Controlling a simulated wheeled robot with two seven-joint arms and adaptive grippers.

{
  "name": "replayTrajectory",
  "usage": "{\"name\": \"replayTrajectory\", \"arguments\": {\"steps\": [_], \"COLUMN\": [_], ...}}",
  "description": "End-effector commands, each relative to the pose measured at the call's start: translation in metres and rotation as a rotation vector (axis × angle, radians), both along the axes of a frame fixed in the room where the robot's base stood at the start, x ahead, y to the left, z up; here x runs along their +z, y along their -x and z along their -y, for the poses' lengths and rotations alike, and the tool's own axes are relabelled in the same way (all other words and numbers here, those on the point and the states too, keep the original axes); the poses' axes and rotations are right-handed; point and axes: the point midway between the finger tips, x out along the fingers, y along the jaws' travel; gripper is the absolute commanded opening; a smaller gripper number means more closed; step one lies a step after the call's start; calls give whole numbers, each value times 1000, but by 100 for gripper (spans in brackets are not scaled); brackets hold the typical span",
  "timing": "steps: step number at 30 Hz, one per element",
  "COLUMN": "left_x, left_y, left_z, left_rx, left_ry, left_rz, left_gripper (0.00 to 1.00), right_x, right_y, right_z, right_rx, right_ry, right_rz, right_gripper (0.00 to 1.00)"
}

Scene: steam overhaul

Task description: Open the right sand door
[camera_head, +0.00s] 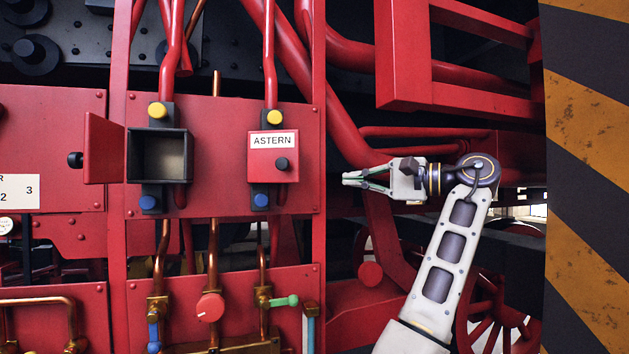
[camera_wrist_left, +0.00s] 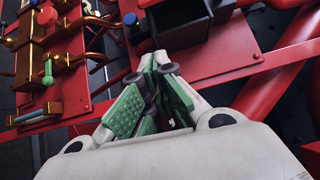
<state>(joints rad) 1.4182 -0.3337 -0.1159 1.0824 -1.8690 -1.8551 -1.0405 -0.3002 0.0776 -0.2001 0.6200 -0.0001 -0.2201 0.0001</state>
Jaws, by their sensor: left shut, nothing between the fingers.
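The right sand door (camera_head: 272,155) is a red square plate labelled ASTERN with a dark round knob (camera_head: 281,164). It is shut over its box. The left sand box (camera_head: 160,157) stands open, its red door (camera_head: 104,148) swung out to the left. My left gripper (camera_head: 345,180) is to the right of the ASTERN door in the head view, clear of the knob, pointing left. Its fingers are shut and empty; their green pads also show in the left wrist view (camera_wrist_left: 158,78), below a dark box (camera_wrist_left: 197,27). My right gripper is out of view.
Yellow (camera_head: 271,116) and blue (camera_head: 261,200) knobs sit above and below the ASTERN door. Copper pipes and a red valve (camera_head: 210,307) are lower down. Red beams (camera_head: 460,95) and a striped panel (camera_head: 585,180) stand at right.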

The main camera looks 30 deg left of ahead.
Motion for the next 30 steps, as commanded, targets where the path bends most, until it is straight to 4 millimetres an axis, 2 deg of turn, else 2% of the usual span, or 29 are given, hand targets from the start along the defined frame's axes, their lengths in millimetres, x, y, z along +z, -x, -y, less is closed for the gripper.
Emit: {"name": "replayTrajectory", "arguments": {"steps": [19, 23, 30], "left_x": [0, 0, 0], "left_y": [0, 0, 2], "left_z": [-4, -11, -37], "left_rx": [-2, -2, -1], "left_ry": [-2, -2, -1], "left_rz": [47, 46, 46], "left_gripper": [0, 0, 0], "right_x": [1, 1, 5], "right_y": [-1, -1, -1], "right_z": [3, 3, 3], "right_rx": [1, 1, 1], "right_ry": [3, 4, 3], "right_rz": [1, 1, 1], "right_gripper": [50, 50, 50]}}
